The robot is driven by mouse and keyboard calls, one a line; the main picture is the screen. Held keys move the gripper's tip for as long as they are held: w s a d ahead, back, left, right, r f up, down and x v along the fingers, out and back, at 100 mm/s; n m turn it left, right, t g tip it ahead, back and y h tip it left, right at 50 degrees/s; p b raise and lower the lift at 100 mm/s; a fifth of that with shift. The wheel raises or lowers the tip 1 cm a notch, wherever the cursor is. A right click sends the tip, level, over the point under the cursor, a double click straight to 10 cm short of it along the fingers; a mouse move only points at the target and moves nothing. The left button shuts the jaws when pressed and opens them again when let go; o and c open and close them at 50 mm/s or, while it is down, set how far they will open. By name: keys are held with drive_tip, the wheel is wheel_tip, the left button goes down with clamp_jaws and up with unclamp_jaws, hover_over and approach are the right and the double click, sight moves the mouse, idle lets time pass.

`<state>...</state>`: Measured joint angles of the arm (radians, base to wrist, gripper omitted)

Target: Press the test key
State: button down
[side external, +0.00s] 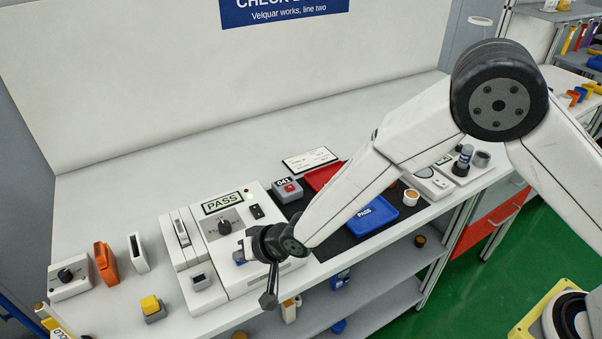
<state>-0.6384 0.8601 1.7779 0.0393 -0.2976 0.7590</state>
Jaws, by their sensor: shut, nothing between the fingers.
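The white tester (215,232) stands on the bench, its display (222,202) reading PASS and a small green light lit beside it. No label tells me which of these is the test key. My gripper (268,300) is shut and empty, pointing down at the tester's front edge; I cannot tell its height or any contact.
A grey unit marked 041 (287,190) stands right of the tester, beside a red tray (320,178) and a blue PASS tray (372,218) on a black mat (335,243). A yellow-topped block (151,306), an orange holder (105,263) and a knob box (70,277) stand left.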

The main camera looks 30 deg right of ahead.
drive_tip(key=shift+r, duration=0.75)
idle(0.4)
drive_tip(key=shift+r, duration=2.55)
